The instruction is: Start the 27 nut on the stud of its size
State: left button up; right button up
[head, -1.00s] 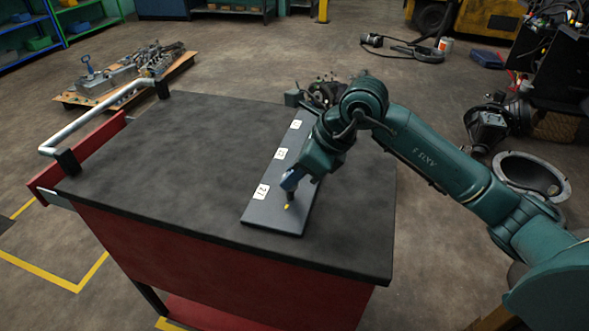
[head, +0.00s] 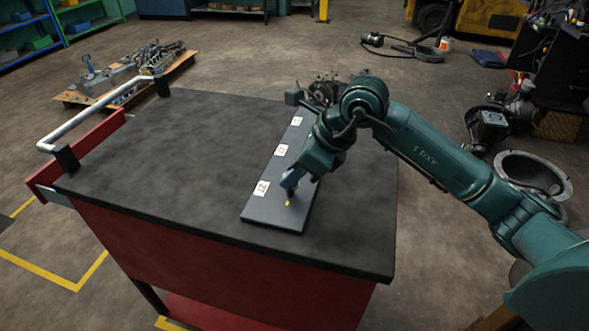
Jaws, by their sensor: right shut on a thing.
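A long dark plate (head: 260,221) lies along the right part of the cart top, with three white labels on it. The nearest label, 27 (head: 261,188), is at the plate's near end. My right gripper (head: 289,192) points down over that end, just right of the label. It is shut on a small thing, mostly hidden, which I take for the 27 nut. A tiny yellow spot (head: 288,203) shows just below the fingertips; whether it is nut or stud I cannot tell. The stud and any contact with it are not clear. My left gripper is out of view.
The black cart top (head: 170,160) is bare left of the plate. A grey handle (head: 95,112) runs along its left side. A pallet with metal parts (head: 125,72) stands on the floor behind. A round housing (head: 532,175) lies on the floor at right.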

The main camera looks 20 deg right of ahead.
jog(key=shift+f+b, duration=0.75)
jog(key=shift+f, duration=0.1)
jog(key=shift+c, duration=0.3)
